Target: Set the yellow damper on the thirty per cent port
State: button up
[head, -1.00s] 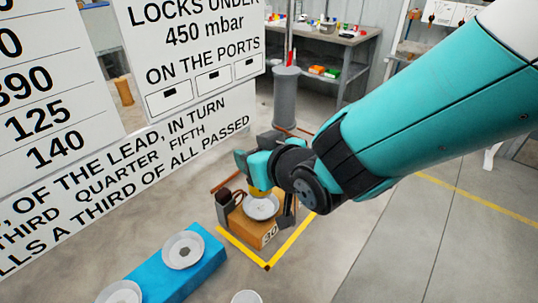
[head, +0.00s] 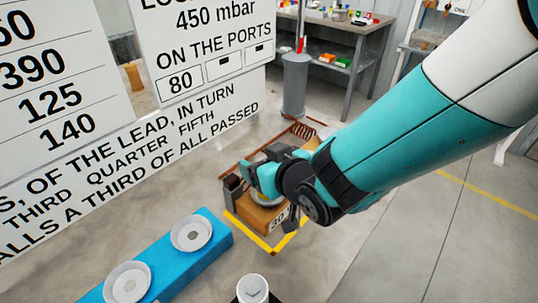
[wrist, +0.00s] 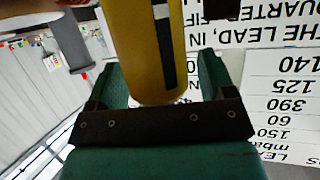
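In the wrist view the yellow damper (wrist: 146,50), a cylinder with a dark stripe, stands between the fingers of my gripper (wrist: 145,8). Background shows beside it, so the fingers look open around it. In the head view my gripper (head: 272,190) is at the brown port block (head: 262,217) on the floor. There the arm and gripper hide the damper, and I cannot see where its foot meets the port. The number on the block's front is partly covered, so I cannot read it surely.
Yellow floor tape (head: 268,251) edges the port block. A lettered board (head: 150,140) stands behind, with 80 in its first port window. A grey post (head: 296,85) stands beyond.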

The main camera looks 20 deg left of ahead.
jog(key=shift+r, duration=0.2)
jog(key=b+v, duration=0.2)
jog(key=v, duration=1)
jog(key=d+r+m+g+h, duration=0.1)
jog(key=d+m+g+h, duration=0.25)
jog(key=d, duration=0.65)
jog(key=s+d+r+g+h, duration=0.3)
jog(key=s+d+r+g, duration=0.1)
jog(key=s+d, duration=0.5)
jog(key=shift+d+g, duration=0.35)
jog(key=shift+d, duration=0.85)
